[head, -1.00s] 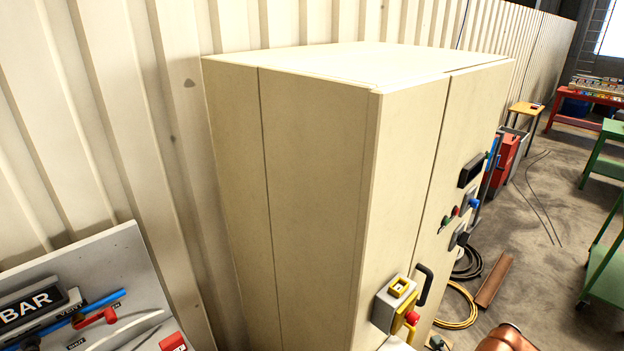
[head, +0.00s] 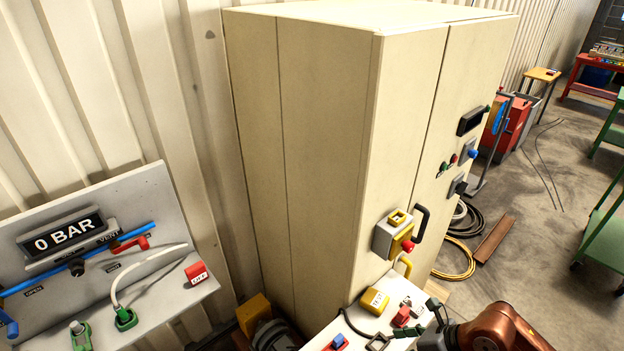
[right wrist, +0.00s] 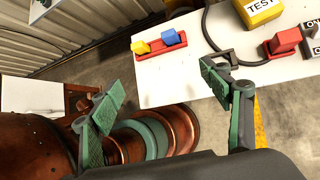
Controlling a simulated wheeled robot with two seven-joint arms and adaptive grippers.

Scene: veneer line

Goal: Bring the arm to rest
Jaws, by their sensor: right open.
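My right gripper (right wrist: 165,105) is open in the right wrist view, its two green fingers apart with nothing between them. Its right fingertip overlaps the edge of a white bench panel (right wrist: 180,85) in that view; I cannot tell whether they touch. In the head view my copper right arm comes in at the bottom right, with the gripper (head: 436,312) partly seen beside the same white panel (head: 385,320). My left gripper is not in view.
The panel carries a yellow TEST box (right wrist: 262,10), a red block (right wrist: 283,41) and a black cable. A tall cream cabinet (head: 320,150) stands behind it. A gauge board (head: 110,215) reading 0 BAR is at the left. Open floor (head: 535,200) lies right, beside green carts.

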